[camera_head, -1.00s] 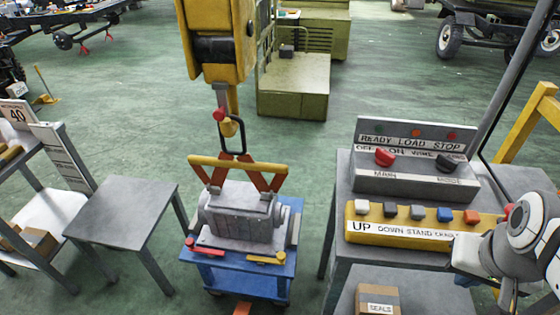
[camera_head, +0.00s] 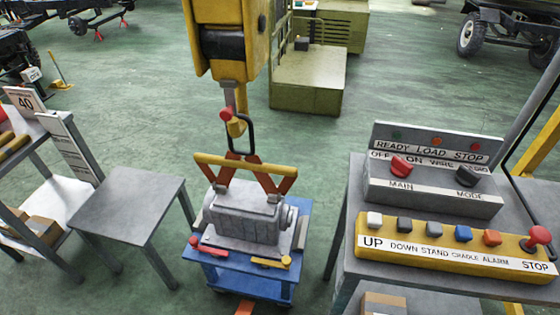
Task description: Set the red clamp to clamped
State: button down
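The red clamp (camera_head: 207,247) is a small red lever with a round knob at the front left of the blue cart (camera_head: 245,273). It lies roughly level along the cart's front edge, beside a grey motor-like unit (camera_head: 240,220). I cannot tell from its look whether it is clamped. A similar yellow lever (camera_head: 271,262) sits at the front right of the cart. My gripper is not in the head view now.
A yellow hoist (camera_head: 222,40) hangs over the unit, with its hook at the yellow-and-red lifting frame (camera_head: 245,170). A control desk (camera_head: 440,185) with a yellow button box (camera_head: 450,250) stands at right. A grey table (camera_head: 130,200) stands left. Green floor lies open behind.

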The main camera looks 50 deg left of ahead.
aim_at(194, 240)
jog(key=z, duration=0.2)
jog(key=k, duration=0.55)
jog(key=u, duration=2.65)
jog(key=i, duration=1)
jog(key=u, duration=0.05)
